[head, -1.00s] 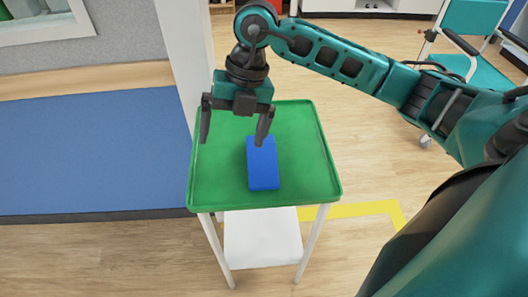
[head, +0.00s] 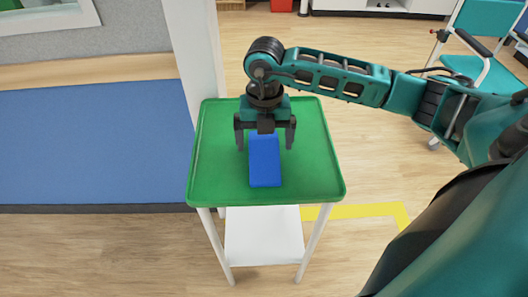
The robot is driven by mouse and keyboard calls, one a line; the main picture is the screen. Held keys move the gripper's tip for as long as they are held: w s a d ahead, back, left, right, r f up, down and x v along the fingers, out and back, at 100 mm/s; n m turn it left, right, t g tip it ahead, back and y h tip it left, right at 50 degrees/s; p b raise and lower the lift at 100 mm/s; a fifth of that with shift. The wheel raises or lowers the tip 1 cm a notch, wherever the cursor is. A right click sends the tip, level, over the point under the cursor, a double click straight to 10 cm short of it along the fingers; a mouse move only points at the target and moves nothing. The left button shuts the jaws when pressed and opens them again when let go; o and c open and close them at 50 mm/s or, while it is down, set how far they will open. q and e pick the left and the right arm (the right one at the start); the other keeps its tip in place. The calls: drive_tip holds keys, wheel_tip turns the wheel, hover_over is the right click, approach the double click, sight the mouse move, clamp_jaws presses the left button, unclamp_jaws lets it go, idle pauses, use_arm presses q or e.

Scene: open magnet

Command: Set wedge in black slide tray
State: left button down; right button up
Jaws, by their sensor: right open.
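A blue wedge (head: 265,163) lies on the green tray top (head: 220,178) of a small white-legged stand. My right gripper (head: 265,145) is open and points down over the far end of the wedge, with one finger on each side of it. Whether the fingers touch the wedge cannot be told. My left gripper is not in view. No black slide tray shows in the head view.
The stand has a white lower shelf (head: 264,238). A white post (head: 190,50) rises behind it at the left. A blue mat (head: 95,145) lies to the left. A teal chair (head: 480,55) stands at the back right. Wood floor is clear in front.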

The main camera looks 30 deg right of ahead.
sight(264, 143)
drive_tip(key=shift+w+f, duration=0.1)
drive_tip(key=shift+f, duration=1.45)
drive_tip(key=shift+c, duration=0.2)
drive_tip(key=c, duration=1.1)
drive_tip(key=shift+o, duration=0.2)
drive_tip(key=shift+r, duration=0.15)
